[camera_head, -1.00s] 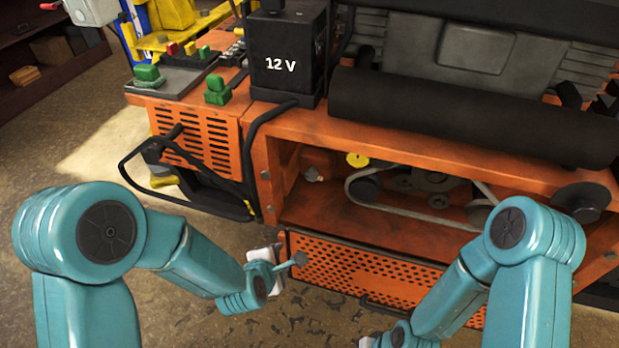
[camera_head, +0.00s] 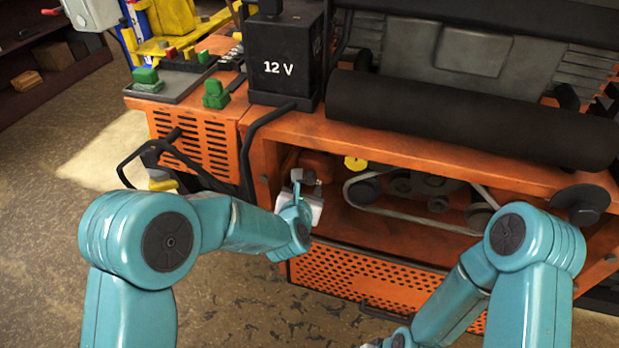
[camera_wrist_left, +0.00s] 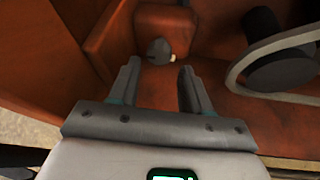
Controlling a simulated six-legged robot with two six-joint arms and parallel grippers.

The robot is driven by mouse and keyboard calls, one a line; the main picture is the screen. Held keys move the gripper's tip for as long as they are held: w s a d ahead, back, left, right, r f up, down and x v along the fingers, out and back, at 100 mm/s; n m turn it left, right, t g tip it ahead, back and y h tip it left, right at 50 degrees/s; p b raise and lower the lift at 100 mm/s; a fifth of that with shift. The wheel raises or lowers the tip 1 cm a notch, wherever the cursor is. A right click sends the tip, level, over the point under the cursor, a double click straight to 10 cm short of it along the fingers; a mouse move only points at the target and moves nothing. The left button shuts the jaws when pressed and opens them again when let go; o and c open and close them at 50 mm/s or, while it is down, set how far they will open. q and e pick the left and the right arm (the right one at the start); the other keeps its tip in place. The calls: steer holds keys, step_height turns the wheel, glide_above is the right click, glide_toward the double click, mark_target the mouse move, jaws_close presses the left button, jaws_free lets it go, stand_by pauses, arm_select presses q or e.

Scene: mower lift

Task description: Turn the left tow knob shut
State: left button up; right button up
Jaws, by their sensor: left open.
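A small grey knob with a pale tip (camera_wrist_left: 160,50), which looks like the left tow knob, sits against an orange block inside the open bay in the left wrist view. My left gripper (camera_wrist_left: 158,82) is open and empty. Its two fingers point at the knob, which lies just beyond and between the fingertips, seemingly apart from them. In the head view the left gripper (camera_head: 308,180) is at the left end of the bay and hides most or all of the knob. My right arm's wrist is at the bottom edge; its fingers are out of view.
A yellow knob (camera_head: 355,163) and a belt on pulleys (camera_head: 415,213) are right of the left gripper. The orange frame's upper beam (camera_head: 400,150) is above the bay. A perforated orange panel (camera_head: 365,283) hangs below. A black bar frame (camera_head: 150,160) stands at left.

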mark_target(309, 180)
arm_select(q)
steer(key=x, duration=0.6)
steer(key=shift+f+p, duration=0.1)
steer(key=shift+p, duration=0.25)
steer(key=c, duration=0.8)
